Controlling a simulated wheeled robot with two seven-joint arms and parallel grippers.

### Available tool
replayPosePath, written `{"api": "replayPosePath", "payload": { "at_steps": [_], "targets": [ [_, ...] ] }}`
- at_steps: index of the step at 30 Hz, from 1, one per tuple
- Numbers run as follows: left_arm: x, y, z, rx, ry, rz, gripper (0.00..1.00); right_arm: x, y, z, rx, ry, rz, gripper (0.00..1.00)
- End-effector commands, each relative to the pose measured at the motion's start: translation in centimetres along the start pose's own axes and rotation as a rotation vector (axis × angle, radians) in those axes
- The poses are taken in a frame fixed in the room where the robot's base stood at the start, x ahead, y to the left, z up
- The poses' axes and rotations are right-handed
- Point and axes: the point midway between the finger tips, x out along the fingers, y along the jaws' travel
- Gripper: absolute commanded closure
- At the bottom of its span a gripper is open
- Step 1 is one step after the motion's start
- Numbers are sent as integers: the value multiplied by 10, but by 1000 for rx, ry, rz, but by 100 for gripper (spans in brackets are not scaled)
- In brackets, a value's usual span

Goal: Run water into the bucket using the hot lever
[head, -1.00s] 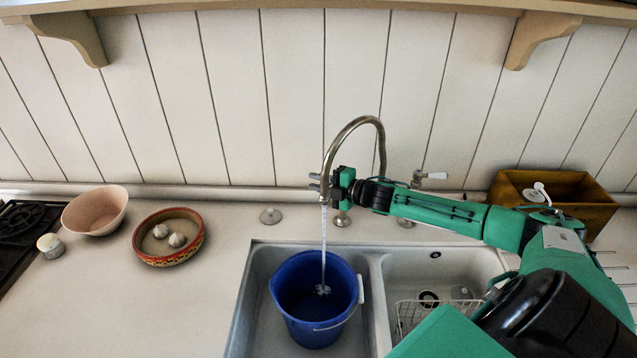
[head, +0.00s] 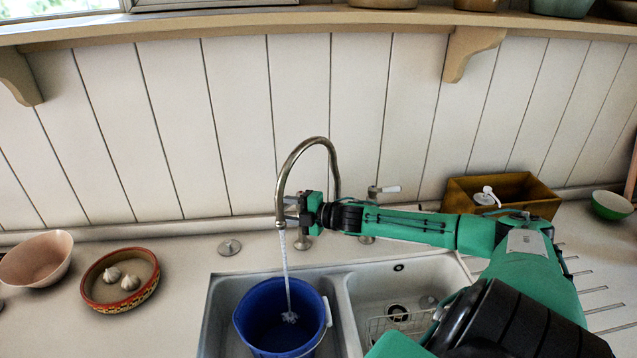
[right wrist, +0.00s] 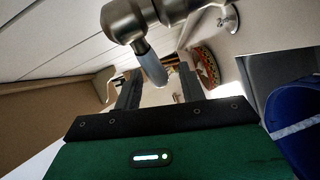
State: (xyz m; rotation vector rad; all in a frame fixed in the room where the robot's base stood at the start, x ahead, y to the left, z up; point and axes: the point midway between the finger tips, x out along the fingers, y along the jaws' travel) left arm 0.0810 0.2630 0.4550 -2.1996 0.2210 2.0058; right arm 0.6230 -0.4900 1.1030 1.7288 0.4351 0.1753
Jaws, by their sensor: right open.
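The arched metal tap (head: 309,145) runs a stream of water (head: 286,265) down into the blue bucket (head: 262,318). The bucket stands upright in the left sink basin, with a pale splash inside. My right gripper (head: 290,209) is at the tap, near the spout's mouth. In the right wrist view my right gripper (right wrist: 158,88) is open, and a pale grey lever (right wrist: 151,64) on a metal valve body (right wrist: 124,20) shows between or just beyond its fingers. Contact cannot be told. A second, white-handled lever (head: 388,189) stands to the right. My left gripper is not in view.
The right basin (head: 392,283) holds a wire rack (head: 388,328). On the counter stand a pink bowl (head: 35,260), a patterned dish (head: 100,290) with garlic, a wooden box (head: 500,192) and a green bowl (head: 611,205).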

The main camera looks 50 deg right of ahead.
Motion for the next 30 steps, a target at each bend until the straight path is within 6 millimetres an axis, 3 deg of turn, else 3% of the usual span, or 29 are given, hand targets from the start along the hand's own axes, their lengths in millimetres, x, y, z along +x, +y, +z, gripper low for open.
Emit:
{"api": "replayPosePath", "payload": {
  "at_steps": [8, 30],
  "targets": [
    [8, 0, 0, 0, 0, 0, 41, -23, -2, 0, -1, 1, -4, 59],
    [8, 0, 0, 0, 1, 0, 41, -74, -1, 0, 1, 1, -3, 59]
  ]
}}
